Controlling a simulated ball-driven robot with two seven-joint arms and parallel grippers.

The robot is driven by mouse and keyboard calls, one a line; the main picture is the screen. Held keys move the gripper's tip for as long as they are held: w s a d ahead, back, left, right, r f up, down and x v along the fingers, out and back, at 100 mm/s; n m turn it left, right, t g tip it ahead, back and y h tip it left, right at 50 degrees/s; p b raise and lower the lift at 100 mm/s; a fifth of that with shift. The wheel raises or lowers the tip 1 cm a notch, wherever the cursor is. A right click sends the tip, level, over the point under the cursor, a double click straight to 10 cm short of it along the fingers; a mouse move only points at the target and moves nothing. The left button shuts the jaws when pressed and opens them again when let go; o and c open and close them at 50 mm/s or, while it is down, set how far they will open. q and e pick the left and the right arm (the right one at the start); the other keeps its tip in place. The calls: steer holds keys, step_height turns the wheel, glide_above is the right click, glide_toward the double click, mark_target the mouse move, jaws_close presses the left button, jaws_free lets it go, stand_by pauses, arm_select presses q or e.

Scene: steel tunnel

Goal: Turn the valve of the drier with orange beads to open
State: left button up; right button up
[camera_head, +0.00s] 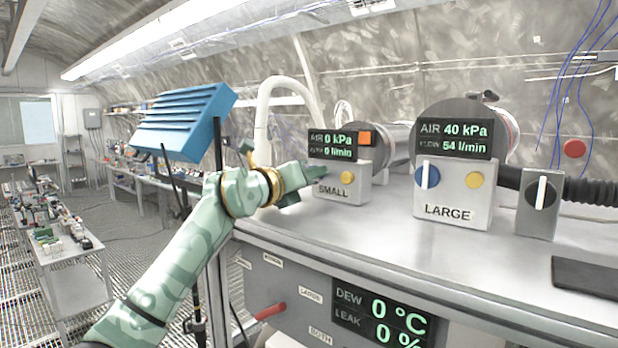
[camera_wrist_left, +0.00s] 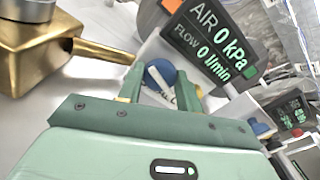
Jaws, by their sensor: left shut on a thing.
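The drier labelled SMALL (camera_head: 331,191) stands on the bench, with a display (camera_head: 333,146) reading AIR 0 kPa, flow 0 l/min. An orange patch (camera_head: 365,138) shows at the display's right edge in the head view. My left gripper (camera_head: 318,173) reaches its front from the left and hides its left side. In the left wrist view my left gripper (camera_wrist_left: 162,84) is shut on a round blue valve knob (camera_wrist_left: 160,72) with a white bar, below the same display (camera_wrist_left: 215,45). The white bar is slanted. My right gripper is out of view.
Right of it stands the drier labelled LARGE (camera_head: 452,214), reading 40 kPa, with blue and yellow knobs. A black knob box (camera_head: 538,205) is farther right. A white hose (camera_head: 262,115) rises behind my wrist. A brass block (camera_wrist_left: 30,55) lies left of the gripper.

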arm_select(q)
steer(key=o, duration=0.9)
steer(key=shift+r, duration=0.25)
steer(key=shift+o, duration=0.5)
steer(key=shift+a+f, duration=0.1)
steer(key=shift+f, duration=0.05)
steer(key=shift+s+a+f+b, duration=0.1)
steer(key=shift+s+a+b, duration=0.1)
steer(key=shift+s+b, duration=0.1)
steer(key=b+v, duration=0.7)
steer(key=v, duration=0.8)
steer(key=shift+s+a, duration=0.2)
steer(key=shift+s, duration=0.05)
